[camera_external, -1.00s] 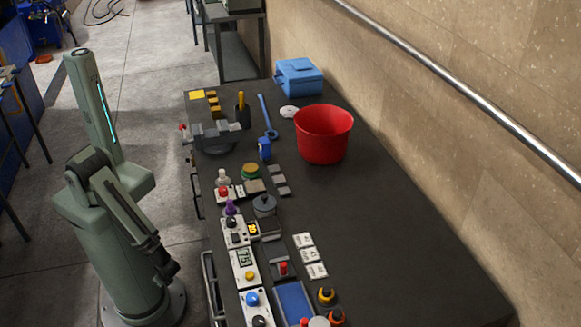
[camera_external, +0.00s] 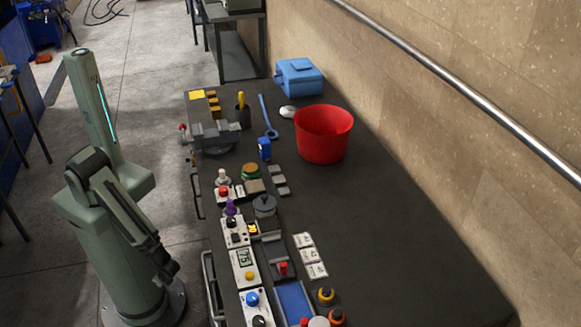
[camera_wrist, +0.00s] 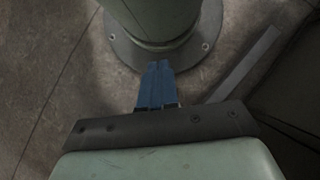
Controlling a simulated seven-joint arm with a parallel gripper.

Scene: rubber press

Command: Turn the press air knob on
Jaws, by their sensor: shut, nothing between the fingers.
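The control panels stand in a row along the near left edge of the dark bench. One white panel has a black knob (camera_external: 232,222), one has a display and a yellow button (camera_external: 249,276), and one has a blue knob (camera_external: 252,299) above a black knob (camera_external: 259,321). I cannot tell which is the press air knob; any labels are too small to read. My arm is folded beside the bench, with its end hanging low, apart from every panel. My gripper (camera_wrist: 158,68) shows blue fingers shut together and empty, over the floor by my base.
The bench (camera_external: 400,240) is bare on its right side. A red bucket (camera_external: 323,135), a blue box (camera_external: 299,77) and a vise (camera_external: 214,136) stand toward the back. A bench handle (camera_external: 209,285) lies between my arm and the panels. A wall with a rail (camera_external: 450,88) bounds the right.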

